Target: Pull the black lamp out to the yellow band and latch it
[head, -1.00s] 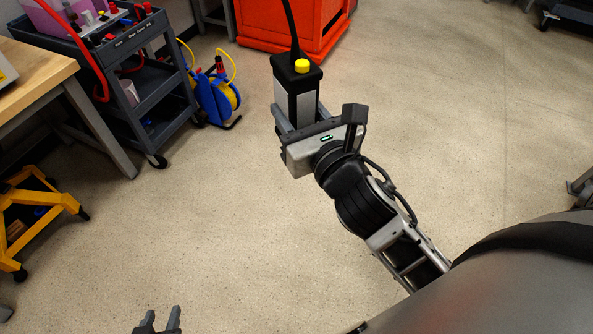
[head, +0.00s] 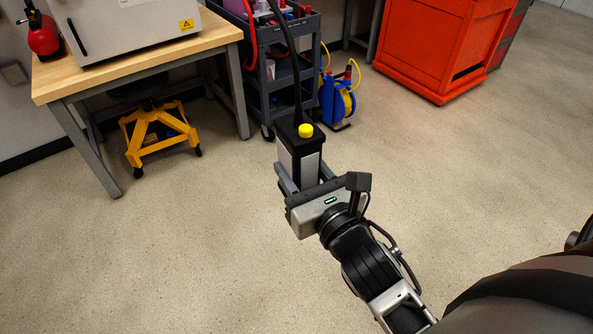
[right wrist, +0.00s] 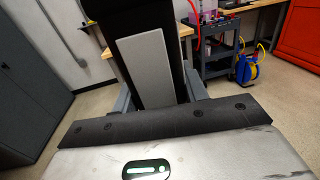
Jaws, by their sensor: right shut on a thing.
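The black lamp (head: 299,147) is a boxy black body with pale side panels and a yellow button (head: 306,130) on top. A black cord (head: 295,75) runs from its top up out of the head view. My right gripper (head: 304,180) is shut on the lamp, its fingers on either side of the lower body. The lamp is held upright, slightly tilted in the picture, above the floor. In the right wrist view the lamp (right wrist: 125,22) rises between the fingers. No yellow band shows on the visible cord. My left gripper is out of view.
A wooden bench (head: 215,35) carries a grey box (head: 130,28). A yellow stool (head: 158,135) stands below it. A dark tool cart (head: 273,90), a blue-yellow reel (head: 338,100) and a red cabinet (head: 435,50) stand behind the lamp. The floor around my arm is clear.

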